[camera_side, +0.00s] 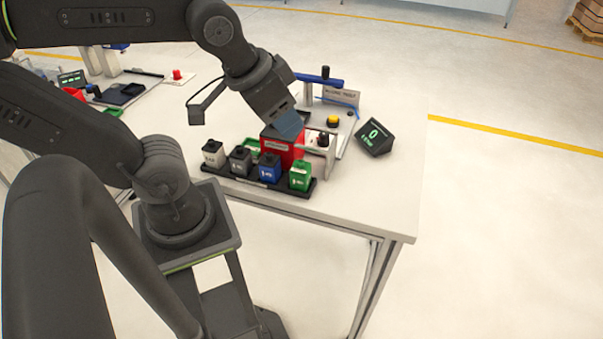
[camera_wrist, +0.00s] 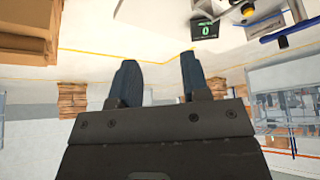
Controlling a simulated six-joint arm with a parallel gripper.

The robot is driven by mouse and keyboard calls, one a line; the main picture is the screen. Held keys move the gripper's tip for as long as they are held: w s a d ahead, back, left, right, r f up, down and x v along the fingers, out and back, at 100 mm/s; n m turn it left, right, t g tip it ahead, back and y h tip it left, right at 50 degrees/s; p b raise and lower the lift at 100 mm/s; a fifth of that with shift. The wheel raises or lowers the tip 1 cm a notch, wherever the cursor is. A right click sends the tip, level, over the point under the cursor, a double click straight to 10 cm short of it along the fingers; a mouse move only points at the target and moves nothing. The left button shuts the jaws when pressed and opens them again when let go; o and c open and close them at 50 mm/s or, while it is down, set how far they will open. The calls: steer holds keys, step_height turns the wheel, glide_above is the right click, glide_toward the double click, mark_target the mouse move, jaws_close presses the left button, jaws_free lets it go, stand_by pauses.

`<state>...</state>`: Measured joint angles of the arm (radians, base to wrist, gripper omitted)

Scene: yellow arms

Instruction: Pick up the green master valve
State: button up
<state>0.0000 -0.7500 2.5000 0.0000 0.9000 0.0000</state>
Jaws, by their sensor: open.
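The wrist view does not show the green valve.
White, dark grey and blue valves (camera_side: 269,168) stand left of the green one in the rack. A digital display (camera_side: 374,137) and a yellow button (camera_side: 333,121) are behind to the right. The table's (camera_side: 385,200) front right is clear.

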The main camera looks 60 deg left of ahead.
stand_by(0.3)
steer(key=o, duration=0.6)
steer(key=shift+c, duration=0.2)
steer(key=n+g, duration=0.5)
steer(key=n, duration=0.4)
glide_above(301, 166)
step_height(301, 166, down, 7)
steer(key=shift+w+a+f+g, duration=0.15)
steer(key=shift+a+f+g, duration=0.15)
steer(key=shift+a+f, duration=0.15)
step_height(301, 166, down, 14)
steer(key=shift+r, duration=0.1)
